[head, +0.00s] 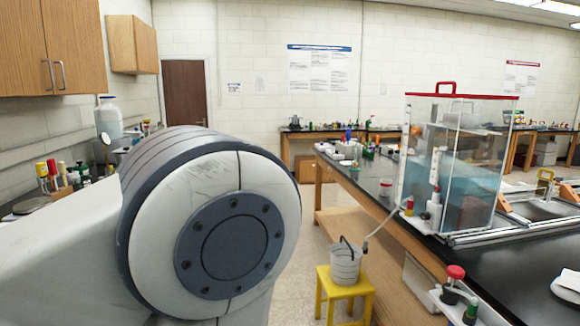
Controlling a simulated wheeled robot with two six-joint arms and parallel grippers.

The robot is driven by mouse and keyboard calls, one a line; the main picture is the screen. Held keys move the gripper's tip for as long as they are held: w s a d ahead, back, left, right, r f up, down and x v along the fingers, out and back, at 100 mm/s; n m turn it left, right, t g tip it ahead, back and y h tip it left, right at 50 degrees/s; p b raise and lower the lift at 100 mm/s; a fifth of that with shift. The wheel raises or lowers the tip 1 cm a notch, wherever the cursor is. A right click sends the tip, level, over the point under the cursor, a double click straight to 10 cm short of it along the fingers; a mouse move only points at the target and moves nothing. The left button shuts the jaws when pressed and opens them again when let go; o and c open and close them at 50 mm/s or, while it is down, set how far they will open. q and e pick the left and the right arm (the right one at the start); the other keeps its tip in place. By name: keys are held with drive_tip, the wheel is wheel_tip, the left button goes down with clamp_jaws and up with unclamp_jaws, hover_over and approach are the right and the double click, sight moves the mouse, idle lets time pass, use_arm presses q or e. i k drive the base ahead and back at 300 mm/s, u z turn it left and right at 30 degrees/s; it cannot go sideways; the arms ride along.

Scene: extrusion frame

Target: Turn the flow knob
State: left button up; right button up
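A clear tank (455,165) with a red rim and handle stands on the black bench and holds bluish water. A small red-and-yellow fitting (409,205) sits at its lower left, near a tube running down to a bucket. A red knob (456,271) tops a dark fitting at the bench's front edge. I cannot tell which of these is the flow knob. A large white and dark-blue joint of my arm fills the left foreground and hides what is behind it. Neither of my grippers shows.
A grey bucket (346,265) stands on a yellow stool (342,292) beside the bench (500,262). A sink (535,208) is set in at the right. A white rounded object (568,283) is cut off by the right edge. Floor shows between my arm and the bench.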

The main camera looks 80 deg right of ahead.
sight(425, 216)
drive_tip(key=z, duration=3.65)
